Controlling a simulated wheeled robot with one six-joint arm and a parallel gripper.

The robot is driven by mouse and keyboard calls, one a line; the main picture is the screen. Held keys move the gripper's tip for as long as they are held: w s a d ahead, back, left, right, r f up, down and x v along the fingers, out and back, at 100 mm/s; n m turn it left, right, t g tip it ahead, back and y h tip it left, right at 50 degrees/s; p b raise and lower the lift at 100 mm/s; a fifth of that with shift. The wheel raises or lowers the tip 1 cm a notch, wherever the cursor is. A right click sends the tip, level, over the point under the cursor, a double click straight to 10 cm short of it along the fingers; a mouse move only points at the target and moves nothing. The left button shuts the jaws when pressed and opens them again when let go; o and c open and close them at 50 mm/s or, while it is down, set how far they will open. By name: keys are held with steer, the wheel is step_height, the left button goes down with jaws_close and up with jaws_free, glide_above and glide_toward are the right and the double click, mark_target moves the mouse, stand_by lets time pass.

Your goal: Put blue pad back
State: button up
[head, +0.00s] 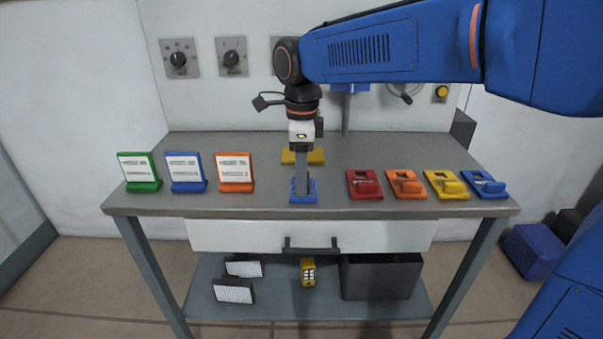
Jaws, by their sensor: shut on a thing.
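My gripper (303,182) points down at the middle of the table, near its front edge. It is shut on a blue pad (304,198), which is on or just above the tabletop; I cannot tell which. The gripper hides part of the pad. Another blue piece (484,184) lies at the right end of a row on the table. A blue stand with a white face (186,172) is upright on the left side.
A green stand (140,172) and an orange stand (235,172) flank the blue stand. Red (364,185), orange (406,184) and yellow (446,185) pieces lie on the right. A yellow piece (316,157) sits behind my gripper. The tabletop (390,150) is clear at back right.

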steer(key=shift+s+f, duration=0.15)
steer(key=shift+f, duration=0.75)
steer(key=o, duration=1.5)
steer(key=shift+c, duration=0.2)
step_height(320, 180, up, 18)
steer(key=s+d+f+n+t, duration=0.1)
steer(key=s+d+f+n, duration=0.35)
steer(key=d, duration=0.45)
steer(key=s+d+f+n+t, duration=0.1)
steer(key=s+d+f+n, duration=0.35)
steer(key=d, duration=0.45)
steer(key=s+d+f+n+t, duration=0.1)
steer(key=s+d+f+n, duration=0.3)
steer(key=f, duration=0.4)
steer(key=s+d+f+n+t, duration=0.1)
steer(key=s+d+f+n, duration=0.4)
steer(key=s+f, duration=0.2)
steer(key=shift+s+d+f+t, duration=0.2)
steer(key=shift+f+t, duration=0.1)
steer(key=shift+f, duration=0.3)
